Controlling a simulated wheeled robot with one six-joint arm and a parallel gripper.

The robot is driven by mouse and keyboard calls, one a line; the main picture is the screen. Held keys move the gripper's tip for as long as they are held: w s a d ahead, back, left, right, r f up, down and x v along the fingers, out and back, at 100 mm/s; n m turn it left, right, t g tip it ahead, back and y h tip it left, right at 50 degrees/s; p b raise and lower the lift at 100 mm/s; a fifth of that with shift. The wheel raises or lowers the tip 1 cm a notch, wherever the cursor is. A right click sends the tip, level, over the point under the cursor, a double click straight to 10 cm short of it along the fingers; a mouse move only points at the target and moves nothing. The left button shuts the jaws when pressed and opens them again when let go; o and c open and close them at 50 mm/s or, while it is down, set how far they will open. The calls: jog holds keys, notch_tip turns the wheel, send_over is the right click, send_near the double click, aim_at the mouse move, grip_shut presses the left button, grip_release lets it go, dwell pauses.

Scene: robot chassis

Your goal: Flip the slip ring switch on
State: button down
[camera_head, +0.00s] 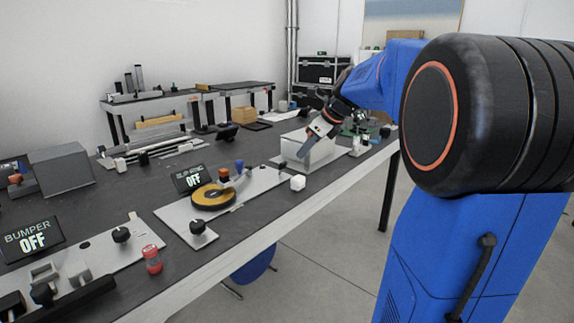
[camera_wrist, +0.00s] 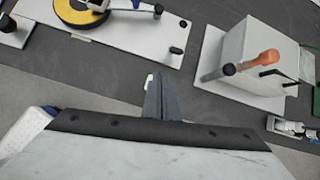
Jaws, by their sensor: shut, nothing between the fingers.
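The slip ring is a yellow and black disc (camera_head: 212,196) on a white plate (camera_head: 262,184). A small display (camera_head: 191,178) behind it reads OFF; its upper line is too small to read surely. A black knob (camera_head: 198,227) stands at the plate's front left corner; I cannot tell if it is the switch. In the wrist view the disc (camera_wrist: 78,14) is at the top left and the black knob (camera_wrist: 8,23) at the left edge. My gripper (camera_head: 303,152) is shut and empty, in front of a white box and right of the plate. Its fingers show in the wrist view (camera_wrist: 160,98).
The white box (camera_wrist: 245,45) has an orange-handled lever (camera_wrist: 260,58). A white cube (camera_head: 297,182) lies near the table's front edge. Another display (camera_head: 33,239) reads BUMPER OFF. Clear dark tabletop lies between plate and box.

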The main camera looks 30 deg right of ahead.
aim_at(283, 165)
jog(key=shift+w+d+r+m, duration=0.15)
jog(key=shift+w+d+m, duration=0.35)
jog(key=shift+d+m, duration=0.05)
jog(key=shift+w+d+r+m, duration=0.15)
jog(key=shift+w+d+m, duration=0.35)
jog(key=shift+d+m, duration=0.05)
jog(key=x, duration=1)
jog(key=shift+w+a+r, duration=0.1)
